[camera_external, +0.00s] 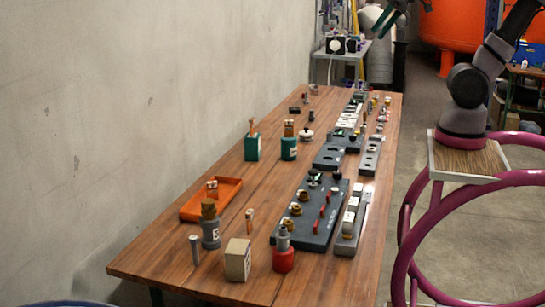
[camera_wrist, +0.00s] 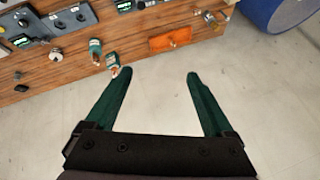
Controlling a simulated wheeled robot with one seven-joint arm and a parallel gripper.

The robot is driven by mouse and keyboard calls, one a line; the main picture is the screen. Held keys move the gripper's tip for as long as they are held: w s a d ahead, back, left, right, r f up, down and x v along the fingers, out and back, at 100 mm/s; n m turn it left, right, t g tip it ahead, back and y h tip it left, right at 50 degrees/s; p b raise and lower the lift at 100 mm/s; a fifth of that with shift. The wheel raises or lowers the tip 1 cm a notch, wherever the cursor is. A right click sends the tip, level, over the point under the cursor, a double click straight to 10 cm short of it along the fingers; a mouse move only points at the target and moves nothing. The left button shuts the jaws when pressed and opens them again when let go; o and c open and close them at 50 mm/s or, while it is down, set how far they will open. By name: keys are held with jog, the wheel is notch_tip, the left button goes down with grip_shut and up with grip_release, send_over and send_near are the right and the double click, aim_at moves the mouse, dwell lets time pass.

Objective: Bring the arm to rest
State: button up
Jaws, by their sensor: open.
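My gripper (camera_wrist: 160,74) is open and empty in the wrist view, with its two green fingers spread apart. Bare pale floor shows between and beyond the fingers. The wooden table (camera_wrist: 72,69) lies past the fingertips, along the top left of that view. In the external view, part of my gripper (camera_external: 404,12) shows at the top edge, raised well above the table (camera_external: 180,244) and apart from everything on it. My arm (camera_external: 466,85) stands to the right of the table.
The table holds an orange tray (camera_external: 232,187), green containers (camera_external: 252,148), a red-based bottle (camera_external: 283,260), a grey bottle (camera_external: 210,232), a pale block (camera_external: 237,260) and a dark fixture board (camera_external: 297,237). A blue drum (camera_wrist: 275,14) stands beyond the table. The floor beside the table is clear.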

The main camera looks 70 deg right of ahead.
jog(key=shift+m+t, duration=0.3)
jog(key=shift+m, duration=0.2)
jog(key=s+f, duration=0.1)
jog(key=s, duration=0.1)
jog(key=s+d+f, duration=0.1)
jog(key=shift+s+f, duration=0.15)
jog(key=shift+s, duration=0.25)
dwell(0.5)
